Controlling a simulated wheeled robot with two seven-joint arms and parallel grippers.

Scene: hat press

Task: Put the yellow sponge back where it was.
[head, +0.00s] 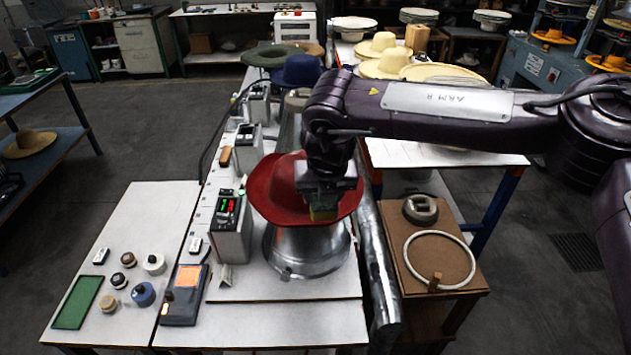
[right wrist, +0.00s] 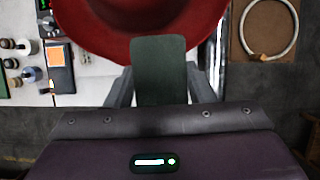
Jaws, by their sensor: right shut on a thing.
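My right gripper (head: 328,196) hangs over the near right part of the red hat (head: 275,192) and is shut on the yellow sponge (head: 323,214). In the right wrist view the sponge's dark green face (right wrist: 160,70) shows between my two fingers, with the hat's red brim (right wrist: 110,30) beyond it. I cannot tell whether the sponge touches the hat. The hat rests on a metal hat form (head: 300,250). A flat green mat (head: 77,302) lies empty on the white table at the left. My left gripper is not in view.
Round pots (head: 143,294) stand by the mat, with a device with an orange screen (head: 185,290) to their right. A control box (head: 230,228) stands close left of the hat. A brown stand with a white ring (head: 440,260) is at the right.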

